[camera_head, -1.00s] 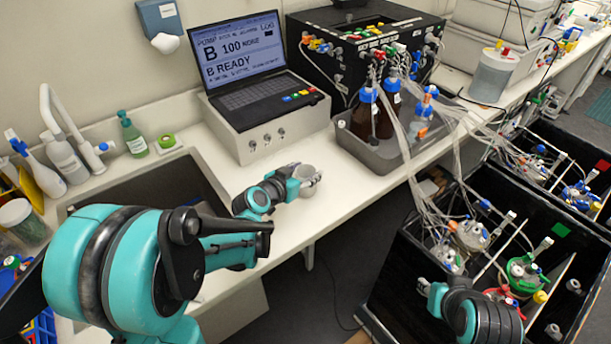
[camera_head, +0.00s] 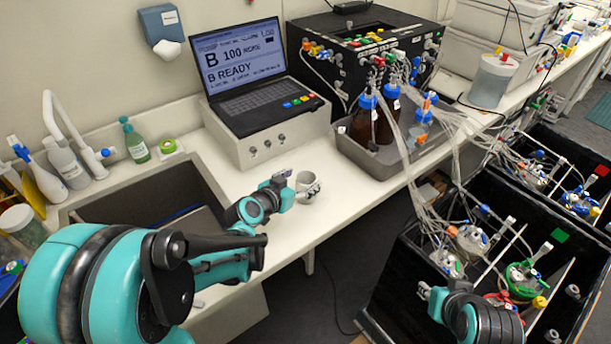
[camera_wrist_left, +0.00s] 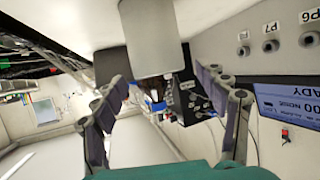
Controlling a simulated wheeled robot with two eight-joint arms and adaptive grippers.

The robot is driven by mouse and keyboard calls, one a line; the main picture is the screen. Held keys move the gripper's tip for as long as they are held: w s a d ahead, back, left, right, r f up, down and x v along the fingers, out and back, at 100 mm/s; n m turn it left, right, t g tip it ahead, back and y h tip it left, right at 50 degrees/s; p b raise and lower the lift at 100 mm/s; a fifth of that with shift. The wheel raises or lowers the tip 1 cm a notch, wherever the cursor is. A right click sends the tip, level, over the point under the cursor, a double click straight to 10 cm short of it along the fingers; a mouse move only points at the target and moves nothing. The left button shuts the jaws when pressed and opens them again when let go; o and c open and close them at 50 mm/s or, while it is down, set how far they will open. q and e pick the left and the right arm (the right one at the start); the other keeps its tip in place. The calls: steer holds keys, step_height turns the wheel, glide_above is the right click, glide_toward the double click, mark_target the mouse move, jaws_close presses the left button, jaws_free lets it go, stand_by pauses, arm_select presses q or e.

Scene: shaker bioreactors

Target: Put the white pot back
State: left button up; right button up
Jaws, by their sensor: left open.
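My left gripper (camera_head: 283,184) is just left of the pot, open, with nothing visibly held. In the left wrist view its two fingers (camera_wrist_left: 167,115) are spread wide.
The laptop (camera_head: 240,60) on its control base (camera_head: 268,137) stands behind the pot. A grey tray (camera_head: 372,158) with brown bottles is to the right. The sink (camera_head: 150,203) lies to the left. The counter in front of the tray is partly clear. Tubing runs to the black box (camera_head: 400,275).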

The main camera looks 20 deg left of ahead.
arm_select(q)
steer(key=s+r+n+g+y+p, duration=0.1)
steer(key=s+g+y, duration=0.1)
steer(key=s, duration=0.9)
steer(key=s+r+n+g+y+p, duration=0.1)
steer(key=s+g, duration=0.3)
steer(key=s, duration=0.8)
steer(key=shift+s+d+r+n+y+p, duration=0.3)
steer(key=shift+r+n+y, duration=0.1)
steer(key=shift+n, duration=0.2)
steer(key=shift+w, duration=0.1)
